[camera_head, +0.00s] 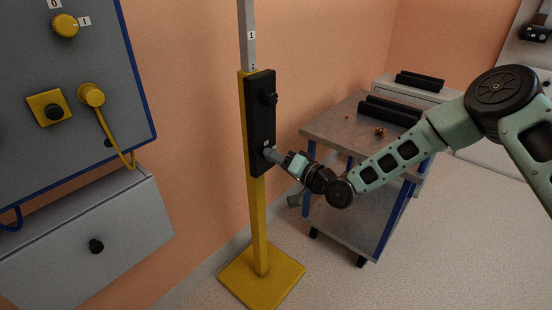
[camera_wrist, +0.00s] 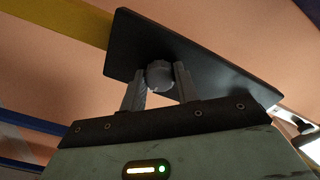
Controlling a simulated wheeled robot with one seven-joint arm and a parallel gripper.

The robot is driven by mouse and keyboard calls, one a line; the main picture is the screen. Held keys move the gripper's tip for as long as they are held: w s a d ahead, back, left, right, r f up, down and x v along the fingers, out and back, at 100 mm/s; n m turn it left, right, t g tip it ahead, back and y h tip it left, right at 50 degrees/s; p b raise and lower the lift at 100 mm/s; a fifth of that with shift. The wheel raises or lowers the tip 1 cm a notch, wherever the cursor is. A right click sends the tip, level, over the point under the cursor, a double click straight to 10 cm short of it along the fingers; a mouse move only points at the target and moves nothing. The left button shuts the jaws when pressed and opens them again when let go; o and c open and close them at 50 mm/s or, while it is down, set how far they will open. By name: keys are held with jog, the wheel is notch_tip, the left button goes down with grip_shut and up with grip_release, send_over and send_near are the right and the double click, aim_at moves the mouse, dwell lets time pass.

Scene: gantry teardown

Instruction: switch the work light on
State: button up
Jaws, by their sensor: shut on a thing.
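A yellow post (camera_head: 259,225) on a square yellow base carries a tall black plate (camera_head: 260,125), with a dark knob (camera_head: 270,98) on its upper part. My gripper (camera_head: 271,154) is at the plate's lower part, closed on a round grey knob (camera_wrist: 159,75), which shows between the two fingers in the wrist view. In the head view the fingers mostly hide that knob. A yellow rotary knob (camera_head: 66,25) marked 0 and I sits on the grey panel (camera_head: 100,45) at upper left, apart from my gripper. I cannot identify a work light for certain.
The panel also holds a dark button on a yellow square (camera_head: 48,107) and a yellow plug (camera_head: 92,95) with a cable. Below it is a grey box (camera_head: 130,215). A grey cart (camera_head: 335,125) with black parts stands behind my arm. Floor at right is clear.

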jog(key=shift+f, duration=0.1)
jog(key=o, duration=1)
jog(key=shift+c, duration=0.2)
jog(key=shift+d, duration=0.1)
jog(key=v, duration=1.7)
jog(key=shift+p, duration=0.45)
jog(key=shift+s+d, duration=0.15)
